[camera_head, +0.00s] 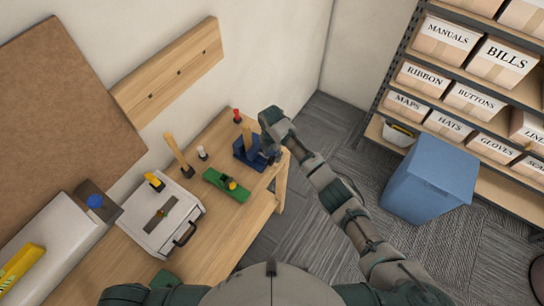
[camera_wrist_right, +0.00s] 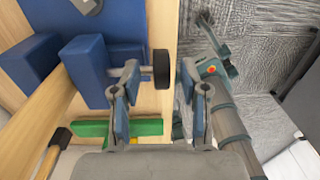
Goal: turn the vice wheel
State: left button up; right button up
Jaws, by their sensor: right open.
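The blue vice (camera_head: 241,156) sits near the right end of the wooden workbench, with a wooden piece upright in it. In the right wrist view, the vice's blue jaws (camera_wrist_right: 84,68) are at the left, and its dark wheel (camera_wrist_right: 162,69) stands out on a grey shaft. My right gripper (camera_wrist_right: 160,88) is open, with one finger on each side of the wheel. I cannot tell whether either finger touches it. In the head view, my right gripper (camera_head: 271,155) is small beside the vice and hides the wheel. My left gripper is out of view.
On the workbench (camera_head: 228,219) are a green tool (camera_head: 222,186), a white case (camera_head: 140,219), a hammer (camera_head: 177,153) and a red-topped item (camera_head: 237,116). A blue bin (camera_head: 428,180) and box shelves (camera_head: 474,78) stand right.

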jog(key=shift+s+d+f, duration=0.15)
jog(key=shift+s+f, duration=0.05)
jog(key=shift+f, duration=0.7)
jog(key=shift+w+f, duration=0.15)
jog(key=shift+f, duration=0.2)
jog(key=shift+a, duration=0.2)
jog(key=c, duration=0.3)
jog(key=shift+r, duration=0.1)
grip_shut()
jog(key=shift+r+t+p, duration=0.2)
jog(key=shift+t+p, duration=0.1)
jog(key=shift+p, duration=0.5)
jog(key=t+h+p, duration=0.1)
jog(key=p, duration=0.1)
jog(key=t+p, duration=0.1)
jog(key=p, duration=0.1)
jog(key=shift+s+a+r+h, duration=0.15)
jog(key=shift+s+h, duration=0.1)
jog(key=shift+h, duration=0.15)
jog(key=shift+t+h+p, duration=0.6)
jog(key=shift+t+p, duration=0.15)
jog(key=shift+t, duration=0.25)
jog(key=shift+a+t+h+p, duration=0.1)
jog(key=shift+t+h+p, duration=0.3)
jog(key=shift+t, duration=0.2)
